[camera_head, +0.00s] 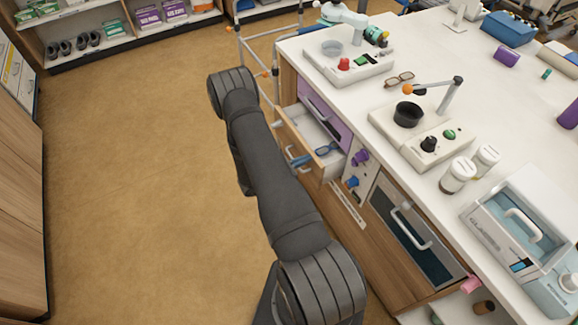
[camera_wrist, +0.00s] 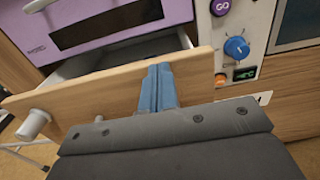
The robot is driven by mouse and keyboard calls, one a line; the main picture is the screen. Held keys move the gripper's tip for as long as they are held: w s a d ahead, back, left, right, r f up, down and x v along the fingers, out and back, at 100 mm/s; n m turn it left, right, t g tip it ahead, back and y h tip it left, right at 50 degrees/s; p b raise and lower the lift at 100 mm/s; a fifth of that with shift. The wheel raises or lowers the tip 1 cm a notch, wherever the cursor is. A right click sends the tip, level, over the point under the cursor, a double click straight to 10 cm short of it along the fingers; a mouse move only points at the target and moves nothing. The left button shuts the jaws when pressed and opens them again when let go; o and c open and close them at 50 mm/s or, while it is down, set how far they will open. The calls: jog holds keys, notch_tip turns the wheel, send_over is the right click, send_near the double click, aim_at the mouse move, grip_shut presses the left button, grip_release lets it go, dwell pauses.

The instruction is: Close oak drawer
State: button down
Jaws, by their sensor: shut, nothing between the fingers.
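The oak drawer (camera_head: 283,123) is open, pulled out from the bedside counter below a purple front. Its pale inside shows in the head view, and its wooden front (camera_wrist: 80,91) spans the wrist view. A pale handle (camera_wrist: 34,124) sits at the left of that front. My gripper (camera_wrist: 160,80) has its blue fingers together and empty, at the drawer front's right part. The fingers overlap the panel in the picture; I cannot tell whether they touch it. In the head view the blue fingers (camera_head: 301,160) show just beyond my dark arm, which hides the rest of the gripper.
The purple front (camera_wrist: 110,25) with a dark window is above the drawer. A control panel with a blue knob (camera_wrist: 237,48) is to its right. A dark-windowed door with a handle (camera_head: 411,228) is further right. The floor (camera_head: 140,190) left of my arm is clear.

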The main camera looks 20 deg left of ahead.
jog(key=x, duration=0.7)
jog(key=shift+w+d+f, duration=0.1)
jog(key=shift+d, duration=0.05)
jog(key=v, duration=1.4)
jog(key=w+a+r+g+y, duration=0.2)
jog(key=w+a+r, duration=0.2)
jog(key=w+a, duration=0.4)
jog(key=x, duration=1.3)
jog(key=shift+a+f, duration=0.15)
jog(key=shift+w+d, duration=0.4)
jog(key=x, duration=0.2)
jog(key=r+x, duration=0.1)
jog(key=x, duration=0.1)
jog(key=shift+w+d, duration=0.1)
jog(key=shift+w+d+r, duration=0.1)
jog(key=shift+w+d, duration=0.05)
